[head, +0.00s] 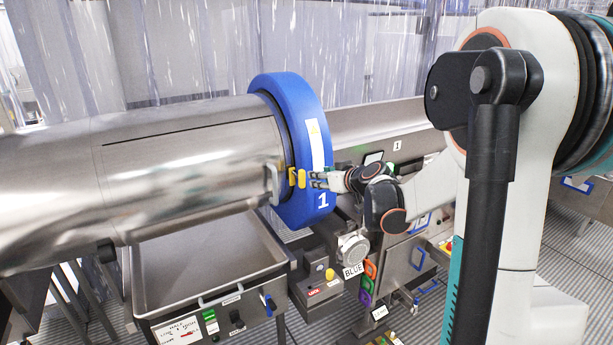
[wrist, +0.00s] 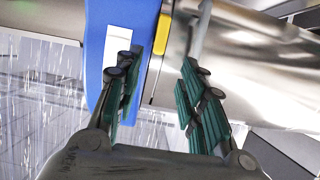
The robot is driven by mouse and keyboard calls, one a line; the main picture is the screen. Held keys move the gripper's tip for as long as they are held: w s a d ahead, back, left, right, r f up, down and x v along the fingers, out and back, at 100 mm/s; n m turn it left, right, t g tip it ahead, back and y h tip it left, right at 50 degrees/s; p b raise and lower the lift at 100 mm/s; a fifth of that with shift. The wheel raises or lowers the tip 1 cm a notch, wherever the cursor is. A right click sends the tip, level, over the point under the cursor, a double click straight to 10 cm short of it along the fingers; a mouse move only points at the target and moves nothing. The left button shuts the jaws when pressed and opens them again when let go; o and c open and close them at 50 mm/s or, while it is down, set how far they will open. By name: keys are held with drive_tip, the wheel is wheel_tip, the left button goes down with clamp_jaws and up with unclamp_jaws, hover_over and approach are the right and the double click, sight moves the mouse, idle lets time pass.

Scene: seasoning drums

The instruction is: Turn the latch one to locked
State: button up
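The yellow latch (head: 297,178) sits at the edge of the blue drum ring (head: 318,118) marked with a white 1, where the ring meets the steel drum (head: 190,150). My gripper (head: 316,180) is just to the right of the latch, with its fingers pointing left towards it. In the wrist view my gripper (wrist: 158,85) has its two green-padded fingers spread, with nothing held between them. The yellow latch (wrist: 161,48) lies ahead, between the fingers and nearer the left one. I cannot tell whether any finger touches it.
A metal handle (head: 272,184) stands out from the drum left of the latch. A steel tray (head: 205,265) and a control box with a yellow button (head: 329,274) are below. A disc labelled BLUE (head: 353,250) is below my gripper. Plastic curtains (head: 180,45) hang behind.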

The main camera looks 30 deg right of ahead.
sight(303, 175)
drive_tip(key=x, duration=1.1)
drive_tip(key=shift+c, duration=0.3)
clamp_jaws()
